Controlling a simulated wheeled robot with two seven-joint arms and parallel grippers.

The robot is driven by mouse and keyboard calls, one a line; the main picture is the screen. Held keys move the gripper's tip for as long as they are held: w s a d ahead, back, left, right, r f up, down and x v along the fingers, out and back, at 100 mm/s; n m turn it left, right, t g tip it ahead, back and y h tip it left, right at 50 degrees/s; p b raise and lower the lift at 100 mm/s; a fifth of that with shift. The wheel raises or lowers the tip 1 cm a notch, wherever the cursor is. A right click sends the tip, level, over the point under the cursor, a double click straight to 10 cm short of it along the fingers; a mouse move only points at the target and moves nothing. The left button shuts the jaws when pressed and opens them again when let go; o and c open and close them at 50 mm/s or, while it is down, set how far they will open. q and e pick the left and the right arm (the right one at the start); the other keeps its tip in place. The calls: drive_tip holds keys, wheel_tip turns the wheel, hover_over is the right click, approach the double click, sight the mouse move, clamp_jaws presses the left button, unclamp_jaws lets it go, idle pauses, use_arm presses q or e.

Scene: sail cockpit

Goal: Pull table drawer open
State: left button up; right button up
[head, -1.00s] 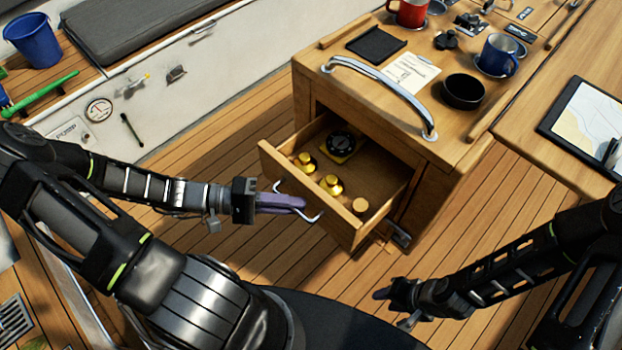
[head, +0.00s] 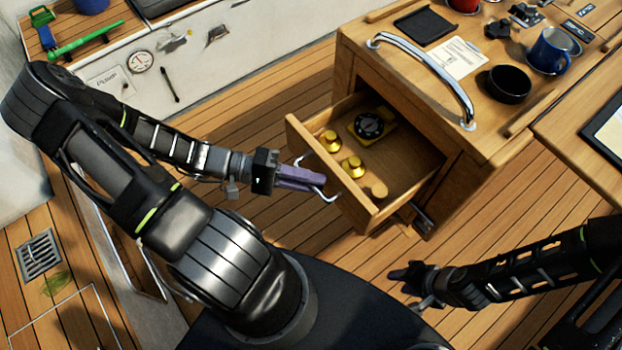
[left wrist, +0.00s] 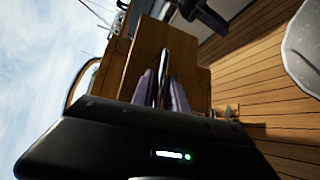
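The wooden table drawer (head: 376,209) stands well out of the cabinet (head: 480,135). Its silver bar handle (head: 330,198) is on the front panel. My left gripper (head: 312,180) is at this handle, with its purple fingers closed around the bar. In the left wrist view the fingers (left wrist: 163,92) lie on both sides of the handle, in front of the drawer front (left wrist: 148,62). My right gripper (head: 400,277) is low in the head view, over the floor, apart from the drawer. Its finger gap is unclear.
The drawer holds yellow knobbed pieces (head: 353,166), a black dial (head: 369,124) and a cork-like cylinder (head: 379,188). On the cabinet top are a black bowl (head: 510,84), a blue mug (head: 551,50) and a curved rail (head: 430,72). Deck floor is clear around the drawer.

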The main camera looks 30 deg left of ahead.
use_arm(q)
drive_tip(key=b+v, duration=0.1)
drive_tip(key=v, duration=0.6)
drive_tip(key=shift+a, duration=0.4)
drive_tip(key=shift+s+d, duration=0.1)
drive_tip(key=shift+s, duration=0.05)
